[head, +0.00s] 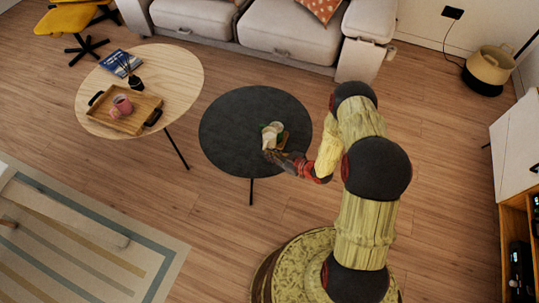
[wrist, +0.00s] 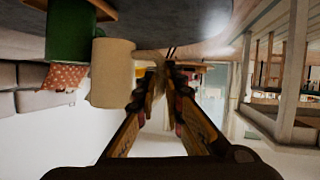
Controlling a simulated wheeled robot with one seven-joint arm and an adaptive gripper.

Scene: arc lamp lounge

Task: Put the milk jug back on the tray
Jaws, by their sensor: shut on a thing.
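The milk jug, a plain cream cylinder (wrist: 112,73), shows upside down in the wrist view, just left of my fingertips. In the head view the cream jug (head: 269,137) is small, over the dark round table near its right side. My gripper (head: 272,152) reaches it from the front right. In the wrist view my gripper (wrist: 160,75) is shut on the jug, seemingly at its handle side. I cannot tell whether the jug touches the table. The wooden tray (head: 134,123) is on the pale oval table, with a pink mug (head: 122,104) on it.
A green object (wrist: 70,35) stands close to the jug. The pale oval table (head: 180,75) also bears a blue book (head: 120,62) and a dark vase (head: 136,83). A sofa (head: 270,30) stands behind; a floor gap separates the tables.

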